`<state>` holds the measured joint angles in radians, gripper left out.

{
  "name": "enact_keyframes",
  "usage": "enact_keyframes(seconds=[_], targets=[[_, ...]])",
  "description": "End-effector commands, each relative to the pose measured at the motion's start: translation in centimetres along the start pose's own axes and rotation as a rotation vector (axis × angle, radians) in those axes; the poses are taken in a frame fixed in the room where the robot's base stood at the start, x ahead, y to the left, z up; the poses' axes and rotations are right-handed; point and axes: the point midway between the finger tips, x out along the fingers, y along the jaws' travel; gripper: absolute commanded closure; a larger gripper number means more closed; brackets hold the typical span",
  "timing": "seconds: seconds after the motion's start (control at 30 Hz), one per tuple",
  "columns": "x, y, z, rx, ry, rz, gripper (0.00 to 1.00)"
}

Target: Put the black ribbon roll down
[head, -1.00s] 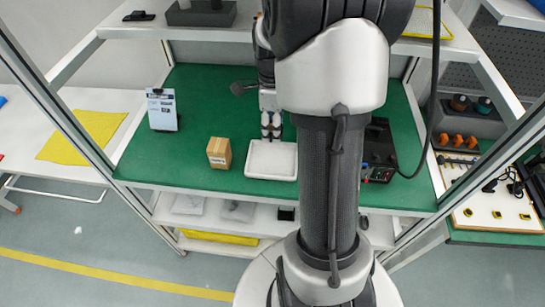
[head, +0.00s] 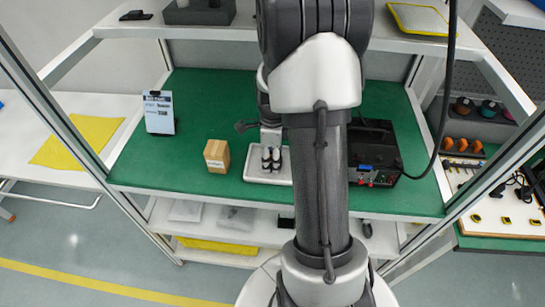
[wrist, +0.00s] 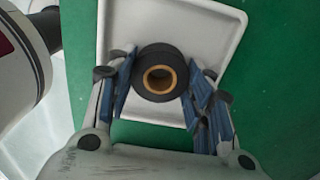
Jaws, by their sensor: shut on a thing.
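The black ribbon roll (wrist: 160,58) has an orange-brown core and sits between the blue-padded fingers of my gripper (wrist: 158,88) in the wrist view. The fingers are shut on it from both sides. The roll is over a white tray (wrist: 220,28); whether it touches the tray cannot be told. In the head view my gripper (head: 271,158) points down over the white tray (head: 256,179) on the green worktop. My arm hides the tray's right part, and the roll cannot be made out there.
A label stand (head: 159,112) is further left. A black device with knobs (head: 374,155) is to the right, partly behind my arm. Green worktop (head: 195,95) is free behind the box.

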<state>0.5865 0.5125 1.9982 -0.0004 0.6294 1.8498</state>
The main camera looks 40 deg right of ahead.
Motion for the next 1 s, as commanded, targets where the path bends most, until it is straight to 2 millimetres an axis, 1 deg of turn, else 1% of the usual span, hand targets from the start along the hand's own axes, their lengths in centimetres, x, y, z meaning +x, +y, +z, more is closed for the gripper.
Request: enact_keyframes(seconds=[0.07,0.1,0.4,0.67,0.77,0.87,1.0], targets=[[0.0,0.0,0.0,0.000,0.000,0.000,0.77],[0.1,0.0,0.0,0.000,0.000,0.000,0.52],[0.0,0.0,0.0,0.000,0.000,0.000,0.33],[0.0,0.0,0.0,0.000,0.000,0.000,0.33],[-0.3,0.0,0.0,0.000,0.000,0.000,0.33],[-1.5,-0.1,0.0,0.000,-0.001,-0.002,0.33],[-4.4,-0.1,0.0,0.000,-0.001,-0.005,0.33]])
